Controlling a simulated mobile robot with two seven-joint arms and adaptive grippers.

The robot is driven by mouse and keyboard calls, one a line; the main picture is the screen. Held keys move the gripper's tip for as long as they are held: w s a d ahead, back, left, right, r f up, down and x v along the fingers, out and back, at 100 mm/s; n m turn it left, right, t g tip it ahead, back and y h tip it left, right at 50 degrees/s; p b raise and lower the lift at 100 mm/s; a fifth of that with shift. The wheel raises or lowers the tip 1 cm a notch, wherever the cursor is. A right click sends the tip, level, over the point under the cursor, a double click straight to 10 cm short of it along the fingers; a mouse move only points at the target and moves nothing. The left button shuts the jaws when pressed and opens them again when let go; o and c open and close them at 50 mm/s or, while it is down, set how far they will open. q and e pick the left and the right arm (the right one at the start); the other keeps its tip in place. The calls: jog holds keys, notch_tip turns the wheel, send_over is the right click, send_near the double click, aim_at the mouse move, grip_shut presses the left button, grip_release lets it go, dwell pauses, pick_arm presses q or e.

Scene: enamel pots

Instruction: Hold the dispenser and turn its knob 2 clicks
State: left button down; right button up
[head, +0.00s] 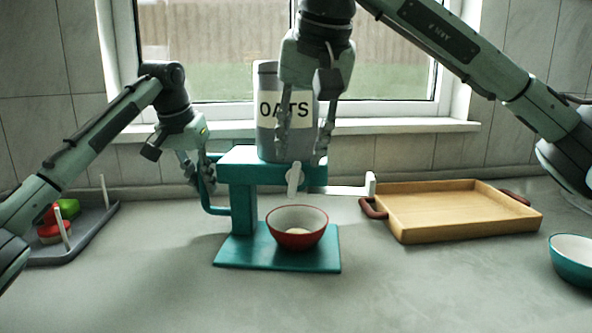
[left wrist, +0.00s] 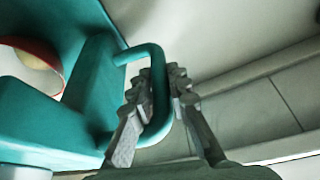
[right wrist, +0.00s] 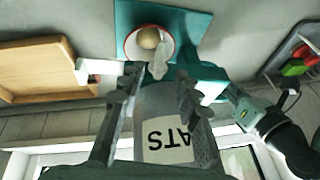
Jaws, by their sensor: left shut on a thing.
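The teal dispenser (head: 239,199) stands on the counter with a grey canister marked OATS (head: 266,107) on top. My left gripper (head: 203,170) is shut on its teal side handle (left wrist: 158,75). A white, knob-like piece (head: 293,178) hangs at the dispenser's front, above a red bowl (head: 295,237) with a little pale food in it. A white crank arm (head: 345,190) with an upright end sticks out to the right. My right gripper (head: 303,155) points down in front of the canister. Its fingers are apart with nothing clearly between them; I cannot tell whether they touch anything.
A wooden tray (head: 445,235) with dark red handles lies to the right, close to the crank's end. A teal bowl (head: 572,262) is at the right edge. A grey rack (head: 95,222) with red and green items stands at the left. The front counter is clear.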

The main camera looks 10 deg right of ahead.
aim_at(297, 165)
jog(key=x, duration=0.5)
jog(key=shift+f, duration=0.15)
grip_shut()
